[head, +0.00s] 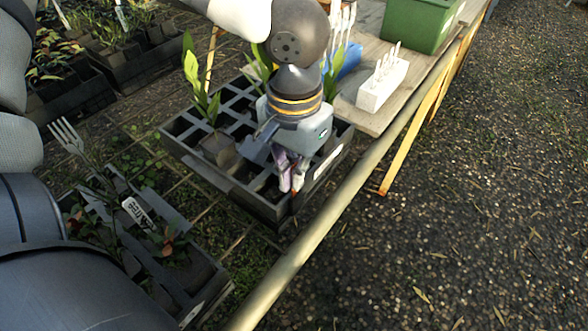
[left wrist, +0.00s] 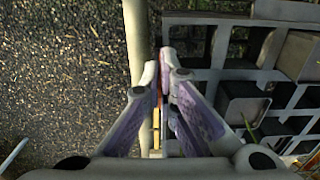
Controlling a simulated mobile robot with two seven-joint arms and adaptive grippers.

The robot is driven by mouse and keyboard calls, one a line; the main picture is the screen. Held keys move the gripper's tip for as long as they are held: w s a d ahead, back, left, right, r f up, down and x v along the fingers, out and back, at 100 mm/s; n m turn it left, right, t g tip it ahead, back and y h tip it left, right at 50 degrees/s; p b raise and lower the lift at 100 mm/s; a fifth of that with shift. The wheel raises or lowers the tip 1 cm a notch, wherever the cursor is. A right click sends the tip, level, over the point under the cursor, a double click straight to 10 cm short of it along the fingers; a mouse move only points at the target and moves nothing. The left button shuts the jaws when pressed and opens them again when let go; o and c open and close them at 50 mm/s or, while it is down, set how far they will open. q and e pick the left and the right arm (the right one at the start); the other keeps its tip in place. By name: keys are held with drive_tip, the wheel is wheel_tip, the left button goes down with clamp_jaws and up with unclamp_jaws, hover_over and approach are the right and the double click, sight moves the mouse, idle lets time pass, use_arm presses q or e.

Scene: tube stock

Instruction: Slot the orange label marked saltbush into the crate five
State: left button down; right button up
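My left gripper (head: 291,187) is over the near right edge of a dark grid crate (head: 190,158), pointing down. Its fingers (left wrist: 161,62) are close together in the left wrist view. A thin orange strip (left wrist: 157,118) shows edge-on between them, seemingly the orange label; its writing cannot be read. A small red-orange tip also shows below the fingers in the head view. The crate (left wrist: 205,76) lies to the right of the fingers in the left wrist view. It has a white plate on its side, too small to read. My right gripper is not in view.
A pale rail (head: 300,235) runs along the crate's right side. A second planted crate (head: 190,215) with a white tag stands lower left. A wooden bench (head: 375,118) holds a white label rack (head: 383,82) and a green bin (head: 413,22). Leafy plants stand in some crate cells.

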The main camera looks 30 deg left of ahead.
use_arm(q)
drive_tip(key=c, duration=1.7)
unclamp_jaws()
drive_tip(key=shift+f, duration=0.1)
wheel_tip(320, 180, up, 12)
drive_tip(key=shift+r, duration=0.1)
